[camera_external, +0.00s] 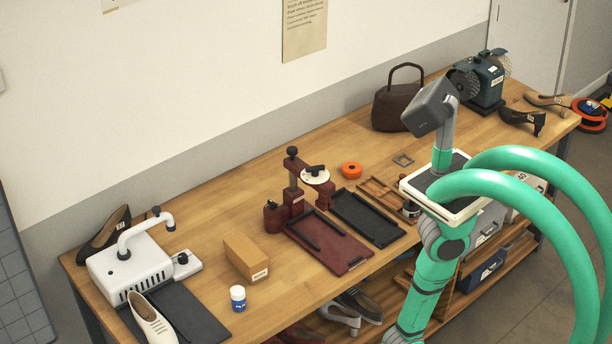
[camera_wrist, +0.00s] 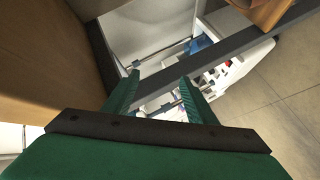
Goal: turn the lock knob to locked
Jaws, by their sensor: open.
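A dark red press-like device (camera_external: 296,200) stands mid-bench in the external view. It carries a white round dial (camera_external: 306,177) with a black knob (camera_external: 316,169) on top. A white machine (camera_external: 128,268) at the left end has a small black knob (camera_external: 182,258) on its side block. I cannot read markings at either knob, so which is the lock knob and how it is set is unclear. My gripper (camera_wrist: 160,78) is open and empty in the wrist view, with neither knob visible there. I cannot make it out in the external view.
The wrist view shows a white container (camera_wrist: 160,45), grey bar (camera_wrist: 262,45) and floor (camera_wrist: 275,105).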

